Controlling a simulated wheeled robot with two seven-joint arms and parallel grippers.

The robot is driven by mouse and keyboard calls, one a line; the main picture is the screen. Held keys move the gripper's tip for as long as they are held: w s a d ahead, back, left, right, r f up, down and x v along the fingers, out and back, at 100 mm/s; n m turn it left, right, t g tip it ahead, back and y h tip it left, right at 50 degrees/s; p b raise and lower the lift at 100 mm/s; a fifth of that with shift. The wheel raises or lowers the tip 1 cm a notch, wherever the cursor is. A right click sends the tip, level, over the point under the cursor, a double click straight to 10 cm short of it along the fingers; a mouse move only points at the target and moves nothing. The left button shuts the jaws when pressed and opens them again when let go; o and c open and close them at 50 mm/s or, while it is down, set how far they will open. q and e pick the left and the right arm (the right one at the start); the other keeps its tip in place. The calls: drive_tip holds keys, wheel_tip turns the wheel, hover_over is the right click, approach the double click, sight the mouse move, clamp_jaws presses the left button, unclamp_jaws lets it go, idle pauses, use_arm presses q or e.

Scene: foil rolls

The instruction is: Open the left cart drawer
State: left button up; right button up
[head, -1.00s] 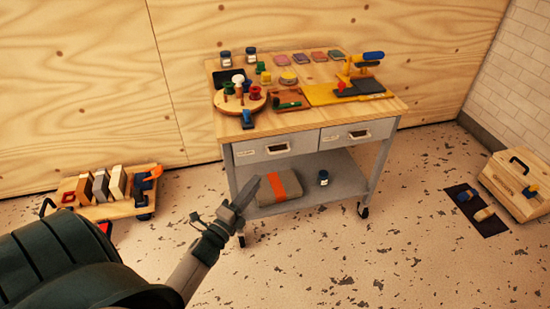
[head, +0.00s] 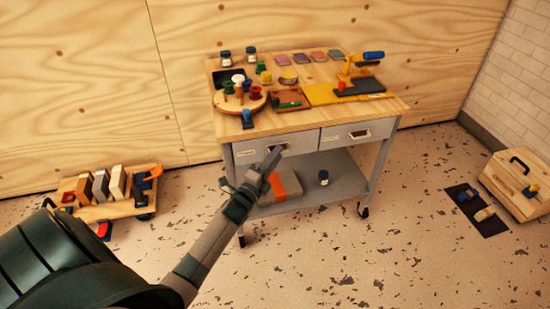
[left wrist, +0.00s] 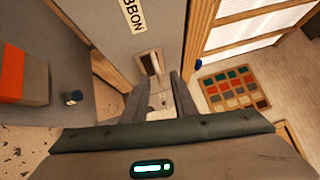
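The wooden-topped grey cart has a left drawer (head: 250,151) and a right drawer side by side under its top. The left drawer looks shut, its front level with the right one. My left gripper (head: 272,158) is in front of its handle (head: 277,148) and partly covers it. My right gripper is not in view.
The right drawer (head: 345,135) is shut. The cart top (head: 300,121) bears spools, jars and a yellow tool. A grey bundle with an orange band (head: 287,186) and a jar (head: 323,177) stand on the lower shelf. A low dolly (head: 120,208) stands left; a wooden case (head: 518,186) right.

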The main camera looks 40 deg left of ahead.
use_arm(q)
drive_tip(key=shift+c, duration=0.4)
clamp_jaws()
idle(1.1)
